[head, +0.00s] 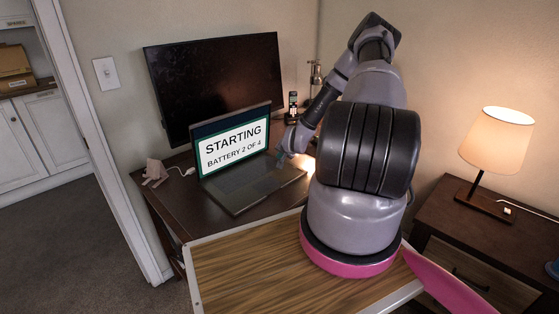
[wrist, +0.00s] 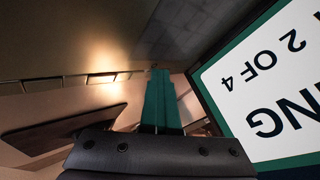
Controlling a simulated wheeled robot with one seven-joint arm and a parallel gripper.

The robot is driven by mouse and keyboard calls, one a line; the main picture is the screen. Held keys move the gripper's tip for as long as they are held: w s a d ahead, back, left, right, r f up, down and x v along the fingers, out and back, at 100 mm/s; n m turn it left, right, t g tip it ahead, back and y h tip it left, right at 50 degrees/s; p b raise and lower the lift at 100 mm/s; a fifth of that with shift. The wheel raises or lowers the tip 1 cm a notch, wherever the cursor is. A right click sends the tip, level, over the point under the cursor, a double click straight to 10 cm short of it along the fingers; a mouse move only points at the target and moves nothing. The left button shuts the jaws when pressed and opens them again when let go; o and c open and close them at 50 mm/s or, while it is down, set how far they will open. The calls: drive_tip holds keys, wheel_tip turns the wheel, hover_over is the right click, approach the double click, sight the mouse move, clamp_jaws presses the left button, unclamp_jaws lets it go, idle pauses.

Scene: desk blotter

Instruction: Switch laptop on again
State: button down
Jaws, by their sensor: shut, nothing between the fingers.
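The laptop (head: 250,185) stands open on the dark desk. Its lit screen (head: 232,146) reads "STARTING" and "BATTERY 2 OF 4". The screen also shows in the wrist view (wrist: 272,85), turned over and cut off at the right. My gripper (head: 281,156) is low by the right rear part of the laptop's keyboard side, close to the screen's right edge. In the wrist view its teal fingers (wrist: 160,72) are together and hold nothing. I cannot tell whether the tips touch the laptop. The power button cannot be made out.
A large dark monitor (head: 215,85) stands behind the laptop. A cordless phone (head: 293,104) is behind my gripper. A small greyish object (head: 155,173) and a white cable lie left of the laptop. A lit lamp (head: 497,140) stands on the right-hand cabinet. The desk's front left is clear.

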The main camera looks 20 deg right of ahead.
drive_tip(key=shift+s+a+f, duration=0.1)
drive_tip(key=shift+s+f, duration=0.15)
drive_tip(key=shift+r, duration=0.5)
drive_tip(key=shift+w+r, duration=0.15)
drive_tip(key=shift+r, duration=0.05)
drive_tip(key=shift+r, duration=2.6)
drive_tip(key=shift+w+r, duration=0.1)
